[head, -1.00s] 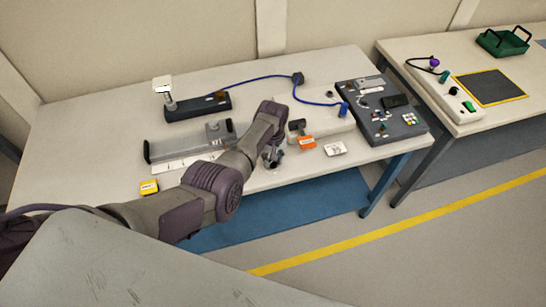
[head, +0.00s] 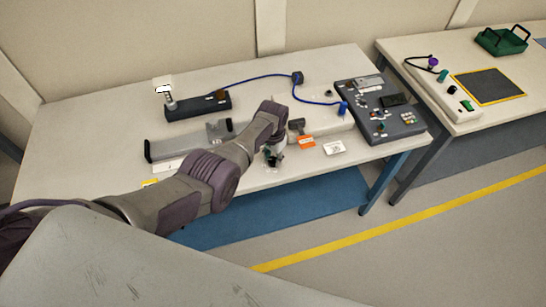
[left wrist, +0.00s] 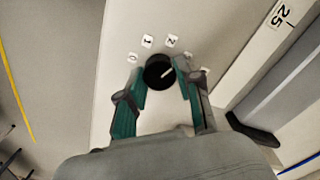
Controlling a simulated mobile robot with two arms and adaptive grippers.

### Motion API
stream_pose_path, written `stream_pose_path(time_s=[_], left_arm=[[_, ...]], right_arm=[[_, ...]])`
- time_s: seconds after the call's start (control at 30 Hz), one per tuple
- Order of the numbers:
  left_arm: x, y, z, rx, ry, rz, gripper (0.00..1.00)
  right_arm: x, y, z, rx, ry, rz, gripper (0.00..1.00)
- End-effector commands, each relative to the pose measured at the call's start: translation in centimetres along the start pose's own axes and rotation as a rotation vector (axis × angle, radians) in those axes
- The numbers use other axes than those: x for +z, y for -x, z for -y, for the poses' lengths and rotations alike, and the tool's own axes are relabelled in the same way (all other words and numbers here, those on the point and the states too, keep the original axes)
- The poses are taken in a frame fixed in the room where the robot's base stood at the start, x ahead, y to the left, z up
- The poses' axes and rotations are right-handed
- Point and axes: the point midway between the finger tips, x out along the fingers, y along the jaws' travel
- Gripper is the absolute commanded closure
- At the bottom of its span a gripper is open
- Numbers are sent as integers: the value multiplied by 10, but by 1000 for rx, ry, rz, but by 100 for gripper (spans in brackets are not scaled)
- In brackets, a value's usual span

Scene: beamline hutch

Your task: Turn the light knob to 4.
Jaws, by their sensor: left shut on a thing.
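The light knob (left wrist: 159,71) is round and black with a white pointer line, and shows in the left wrist view on a pale panel (left wrist: 120,30). Small labels stand around it; 0, 1 and 2 are readable, and those further right are partly hidden by a finger. The pointer slants to the upper right, past 2, roughly toward the label after it. My left gripper (left wrist: 161,82) has its teal fingers on both sides of the knob, shut on it. In the head view my left gripper (head: 273,156) is at the table's front, and the knob cannot be made out there.
A grey rail device (head: 190,142) lies left of my forearm. An orange-labelled item (head: 306,142) and a white card (head: 334,147) lie just right of the gripper. A dark control panel (head: 380,110) stands at the table's right end. A blue cable crosses behind.

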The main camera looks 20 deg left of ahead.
Motion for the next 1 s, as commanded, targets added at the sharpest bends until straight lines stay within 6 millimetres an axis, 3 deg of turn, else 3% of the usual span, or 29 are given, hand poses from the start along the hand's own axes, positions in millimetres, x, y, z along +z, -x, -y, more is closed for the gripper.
stream_pose_path(time_s=[1.0], left_arm=[[-1,1,-1,-3,-927,-3,100]], right_arm=[[0,1,0,0,0,0,50]])
